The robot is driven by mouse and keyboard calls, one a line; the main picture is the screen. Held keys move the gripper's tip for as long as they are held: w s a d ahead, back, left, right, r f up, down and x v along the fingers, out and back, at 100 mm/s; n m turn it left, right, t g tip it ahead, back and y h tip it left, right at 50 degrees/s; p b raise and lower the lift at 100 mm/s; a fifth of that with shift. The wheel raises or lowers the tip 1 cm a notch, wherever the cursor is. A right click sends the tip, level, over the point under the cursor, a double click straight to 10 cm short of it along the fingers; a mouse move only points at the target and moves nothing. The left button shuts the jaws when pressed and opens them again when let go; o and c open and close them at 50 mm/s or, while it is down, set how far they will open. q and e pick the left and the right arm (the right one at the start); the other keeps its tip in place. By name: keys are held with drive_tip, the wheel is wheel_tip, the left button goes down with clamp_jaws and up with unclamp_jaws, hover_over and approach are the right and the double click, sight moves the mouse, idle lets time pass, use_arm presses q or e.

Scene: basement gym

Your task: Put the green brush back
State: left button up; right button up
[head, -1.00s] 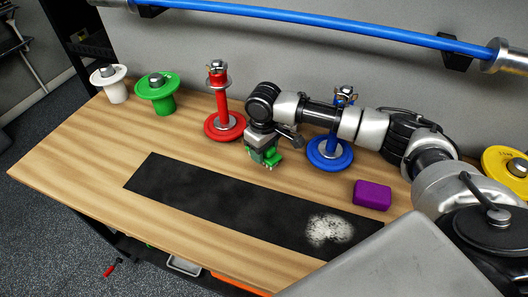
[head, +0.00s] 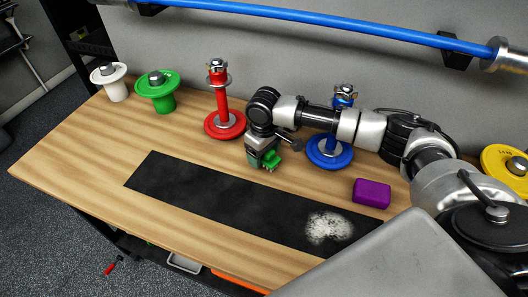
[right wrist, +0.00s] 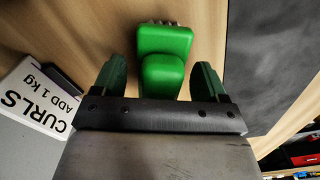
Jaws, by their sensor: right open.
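The green brush (head: 272,160) is on the wooden bench side behind the black mat, between the red and blue stands. My right gripper (head: 262,158) is right at it, pointing down. In the right wrist view, the green brush (right wrist: 165,68) lies between the two dark green fingers of my right gripper (right wrist: 160,72), with a gap visible on both sides. The jaws are open. Small bristles show at its far end. Whether the brush touches the bench is hard to tell. My left gripper is not in view.
The black mat (head: 210,195) bears a white powdery patch (head: 329,227). Red (head: 223,124) and blue (head: 328,152) stands flank my right gripper. A purple block (head: 372,192) sits right. Green (head: 157,95) and white (head: 116,85) flanged pieces stand left. A "CURLS" sign (right wrist: 40,95) shows.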

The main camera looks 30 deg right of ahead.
wheel_tip(320, 180, up, 12)
drive_tip(key=shift+r+b, duration=0.1)
drive_tip(key=shift+b, duration=0.5)
